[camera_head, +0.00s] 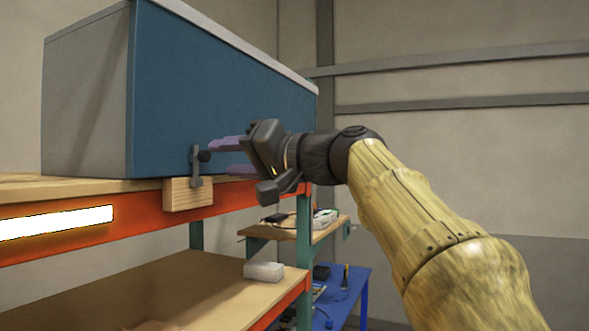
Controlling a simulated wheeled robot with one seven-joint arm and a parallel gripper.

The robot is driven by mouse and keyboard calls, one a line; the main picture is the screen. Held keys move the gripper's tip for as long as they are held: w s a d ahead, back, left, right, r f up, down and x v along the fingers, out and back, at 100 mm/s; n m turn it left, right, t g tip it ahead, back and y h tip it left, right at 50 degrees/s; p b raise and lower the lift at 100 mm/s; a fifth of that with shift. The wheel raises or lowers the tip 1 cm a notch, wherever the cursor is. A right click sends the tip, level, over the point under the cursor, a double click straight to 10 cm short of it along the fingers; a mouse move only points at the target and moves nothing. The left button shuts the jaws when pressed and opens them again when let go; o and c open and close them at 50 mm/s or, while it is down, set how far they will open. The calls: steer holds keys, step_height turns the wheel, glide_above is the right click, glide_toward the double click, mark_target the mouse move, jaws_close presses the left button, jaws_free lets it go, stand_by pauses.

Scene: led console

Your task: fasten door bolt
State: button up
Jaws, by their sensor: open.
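The door bolt (197,167) is a small dark grey metal piece with a round black knob (204,156). It stands upright at the lower edge of the blue door panel (190,85) of a large box. Its lower end is in front of a wooden block (188,195) fixed to the shelf edge. My gripper (222,157) comes in from the right with its two purple fingers apart, one above the other. The fingertips point left, just right of the bolt, with the knob near the upper fingertip. Whether they touch it I cannot tell.
The box stands on a wooden shelf top (70,188) with an orange beam and a glowing light strip (57,222). A lower shelf (190,290) holds a pale block (263,271). A blue table (343,285) with small items stands behind.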

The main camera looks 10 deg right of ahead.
steer(key=b+v, duration=0.3)
steer(key=v, duration=1)
steer(key=shift+f, duration=0.1)
steer(key=w+d+f+m+h, duration=0.1)
steer(key=w+f+m+h, duration=0.1)
steer(key=w+f, duration=0.35)
steer(key=w+d+f+m+h, duration=0.1)
steer(key=w+f+m+h, duration=0.1)
steer(key=f, duration=0.6)
step_height(320, 180, down, 21)
steer(key=w+m+g+h, duration=0.2)
steer(key=g+h, duration=0.2)
steer(key=s+f+n+g+h, duration=0.1)
steer(key=s+f, duration=0.4)
steer(key=f, duration=0.4)
steer(key=s+f+n+g+h, duration=0.2)
steer(key=s+f, duration=0.4)
steer(key=f, duration=0.4)
steer(key=s+f+n+g+h, duration=0.2)
steer(key=s+f, duration=0.3)
steer(key=f, duration=0.5)
steer(key=shift+s+d, duration=0.2)
steer(key=shift+s, duration=0.15)
steer(key=shift+f, duration=0.1)
